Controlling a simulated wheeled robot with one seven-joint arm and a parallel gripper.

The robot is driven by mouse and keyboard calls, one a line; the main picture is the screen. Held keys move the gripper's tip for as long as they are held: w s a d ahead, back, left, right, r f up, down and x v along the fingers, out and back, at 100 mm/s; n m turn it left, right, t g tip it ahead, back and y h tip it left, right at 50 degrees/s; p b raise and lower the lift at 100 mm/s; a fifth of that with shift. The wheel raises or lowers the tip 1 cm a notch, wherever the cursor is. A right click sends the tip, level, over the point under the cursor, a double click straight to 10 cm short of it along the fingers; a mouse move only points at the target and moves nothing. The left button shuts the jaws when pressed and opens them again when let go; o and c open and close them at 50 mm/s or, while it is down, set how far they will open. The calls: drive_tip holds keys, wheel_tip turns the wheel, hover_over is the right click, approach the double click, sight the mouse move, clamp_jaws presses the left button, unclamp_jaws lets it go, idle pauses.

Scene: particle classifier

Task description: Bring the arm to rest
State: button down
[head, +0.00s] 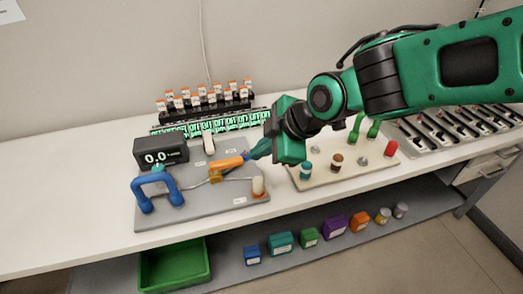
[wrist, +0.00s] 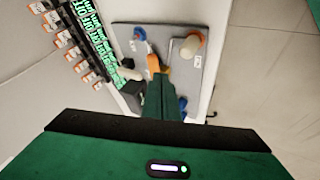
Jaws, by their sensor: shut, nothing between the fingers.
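My green arm reaches in from the upper right in the head view. My gripper (head: 251,154) is shut and empty, with its fingers pointing left over the grey board (head: 215,200). The fingertips are close to an orange lever (head: 228,163) on that board; I cannot tell whether they touch it. In the wrist view the shut fingers (wrist: 156,78) point at the same orange lever (wrist: 153,62), and they hide part of the board (wrist: 170,32).
The board carries a blue arched handle (head: 158,192), a display reading 0.0 (head: 160,152) and a pale knob (head: 258,185). A row of vials (head: 205,97) stands behind. A beige board (head: 325,178) with coloured pegs lies to the right. Coloured boxes (head: 334,225) sit on the lower shelf.

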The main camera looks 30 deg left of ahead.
idle(0.3)
drive_tip(key=w+d+m+t+h, duration=0.1)
drive_tip(key=w+d+m, duration=0.2)
drive_tip(key=w+d, duration=0.35)
drive_tip(key=w+d+m+t+h, duration=0.1)
drive_tip(key=w+d+m+h, duration=0.15)
drive_tip(key=d, duration=0.75)
drive_tip(key=w+d+m+h, duration=0.3)
drive_tip(key=d+m, duration=0.5)
drive_tip(key=d, duration=1.3)
drive_tip(key=s+d+r+m+g+h, duration=0.1)
drive_tip(key=s+d+m, duration=0.3)
drive_tip(key=d, duration=0.6)
drive_tip(key=s+d+m, duration=0.4)
drive_tip(key=d+m, duration=0.1)
drive_tip(key=d, duration=0.5)
drive_tip(key=s+d+m+g, duration=0.1)
drive_tip(key=s+d+m, duration=0.3)
drive_tip(key=s, duration=0.3)
drive_tip(key=s+d+f+m+g, duration=0.1)
drive_tip(key=s+d+m, duration=0.4)
drive_tip(key=s, duration=0.3)
drive_tip(key=shift+f, duration=0.15)
drive_tip(key=shift+w+a, duration=0.1)
